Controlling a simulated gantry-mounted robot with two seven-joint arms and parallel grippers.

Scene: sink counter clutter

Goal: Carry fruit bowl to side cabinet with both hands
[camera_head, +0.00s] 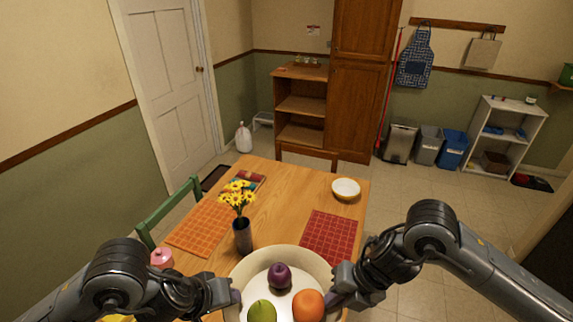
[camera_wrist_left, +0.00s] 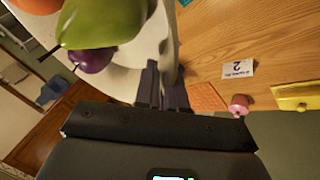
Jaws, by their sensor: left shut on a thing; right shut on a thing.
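The fruit bowl (camera_head: 312,263) is cream-white and wide, at the bottom middle of the head view. It holds a purple plum (camera_head: 279,275), a green pear (camera_head: 262,311) and an orange (camera_head: 308,305). My left gripper (camera_head: 235,297) is shut on its left rim, and my right gripper (camera_head: 337,295) is shut on its right rim. In the left wrist view the fingers (camera_wrist_left: 162,88) pinch the bowl wall (camera_wrist_left: 150,45), with the pear (camera_wrist_left: 105,22) and plum (camera_wrist_left: 91,60) inside. The side cabinet (camera_head: 302,103) is wooden with open shelves, at the back beside a tall cupboard.
The wooden table (camera_head: 283,205) bears a vase of yellow flowers (camera_head: 242,235), an orange placemat (camera_head: 198,231), a red placemat (camera_head: 330,238) and a small white bowl (camera_head: 345,189). A green chair (camera_head: 165,208) stands left. Bins (camera_head: 427,145) stand back right. Floor right of the table is clear.

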